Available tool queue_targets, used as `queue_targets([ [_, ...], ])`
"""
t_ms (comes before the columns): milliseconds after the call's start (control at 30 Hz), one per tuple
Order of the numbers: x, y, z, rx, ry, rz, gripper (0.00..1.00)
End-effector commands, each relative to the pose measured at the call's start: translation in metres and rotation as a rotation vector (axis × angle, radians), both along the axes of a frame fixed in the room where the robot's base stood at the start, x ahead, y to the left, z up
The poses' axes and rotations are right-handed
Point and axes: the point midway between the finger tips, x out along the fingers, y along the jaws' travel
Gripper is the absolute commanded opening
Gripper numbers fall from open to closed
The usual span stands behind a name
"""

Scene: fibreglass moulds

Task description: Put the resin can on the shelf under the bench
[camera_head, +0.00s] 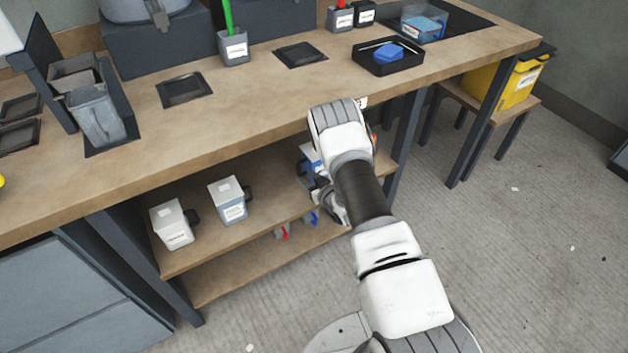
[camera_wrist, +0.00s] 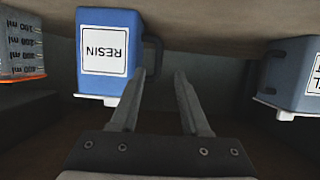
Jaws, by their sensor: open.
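The resin can (camera_wrist: 110,50) is a blue can with a white "RESIN" label and a dark handle on its right side. The wrist view is upside down, and the can appears to stand on the wooden shelf surface (camera_wrist: 200,22). My gripper (camera_wrist: 165,72) is open and empty, with both fingers just right of the can and close to its handle; contact cannot be told. In the head view, blue parts beside my wrist (camera_head: 308,160) show at the shelf under the bench (camera_head: 262,222), mostly hidden by my arm.
In the wrist view, a graduated beaker (camera_wrist: 20,45) with an orange rim is at left and a grey-blue container (camera_wrist: 290,75) at right. In the head view, two pale cans (camera_head: 172,224) (camera_head: 231,203) stand on the shelf's left. The bench top (camera_head: 235,105) overhangs the shelf.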

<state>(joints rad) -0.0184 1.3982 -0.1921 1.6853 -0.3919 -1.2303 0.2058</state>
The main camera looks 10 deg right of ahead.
Motion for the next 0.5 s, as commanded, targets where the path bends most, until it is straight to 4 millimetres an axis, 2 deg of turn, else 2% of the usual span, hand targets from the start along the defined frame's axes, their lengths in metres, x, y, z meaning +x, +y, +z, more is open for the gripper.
queue_targets([
  [200,-0.03,-0.01,0.012,0.001,0.002,-0.001,0.46],
  [500,-0.04,-0.012,0.015,0.0,0.0,0.001,0.46],
])
